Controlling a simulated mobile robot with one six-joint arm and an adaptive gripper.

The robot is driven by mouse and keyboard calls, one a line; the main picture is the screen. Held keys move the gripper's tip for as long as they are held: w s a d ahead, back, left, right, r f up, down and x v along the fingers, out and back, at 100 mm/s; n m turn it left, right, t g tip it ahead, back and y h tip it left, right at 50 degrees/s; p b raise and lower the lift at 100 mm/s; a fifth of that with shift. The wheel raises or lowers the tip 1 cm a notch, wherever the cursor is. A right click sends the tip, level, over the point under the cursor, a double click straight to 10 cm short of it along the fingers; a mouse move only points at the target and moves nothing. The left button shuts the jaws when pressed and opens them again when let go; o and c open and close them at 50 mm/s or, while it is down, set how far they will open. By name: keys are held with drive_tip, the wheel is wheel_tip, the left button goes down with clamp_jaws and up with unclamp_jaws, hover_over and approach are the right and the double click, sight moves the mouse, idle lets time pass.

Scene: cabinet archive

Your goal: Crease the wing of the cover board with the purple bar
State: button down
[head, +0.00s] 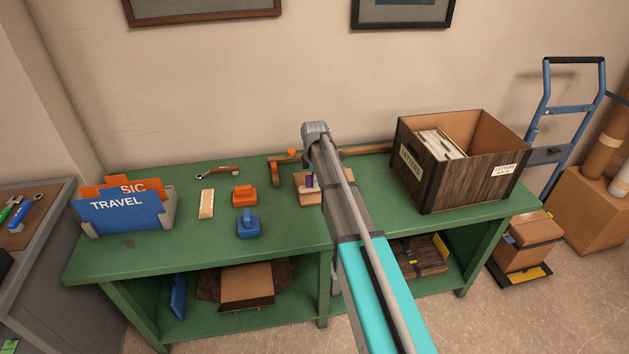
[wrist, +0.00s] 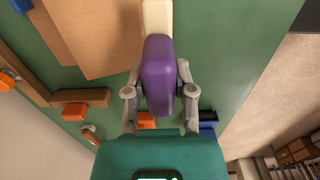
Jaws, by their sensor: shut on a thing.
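My gripper (wrist: 160,82) is shut on the purple bar (wrist: 158,68) in the wrist view, with one finger on each side of it. A cream end (wrist: 157,16) sticks out beyond the purple part. The brown cover board (wrist: 108,35) lies on the green bench at upper left, with a second brown layer (wrist: 48,28) along its left side. The cream end is at the board's right edge; I cannot tell whether they touch.
A wooden rail (wrist: 82,97) with orange clamps (wrist: 74,112) borders the board.

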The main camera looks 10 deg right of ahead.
sight(317, 190)
drive_tip(key=shift+f+b, duration=2.5)
drive_tip(key=shift+f, duration=0.05)
idle(1.1)
drive_tip(key=shift+a+r, duration=0.1)
drive_tip(key=shift+a, duration=0.9)
drive_tip(key=shift+d, duration=0.15)
drive_tip(key=shift+d, duration=1.1)
drive_tip(key=shift+d, duration=0.2)
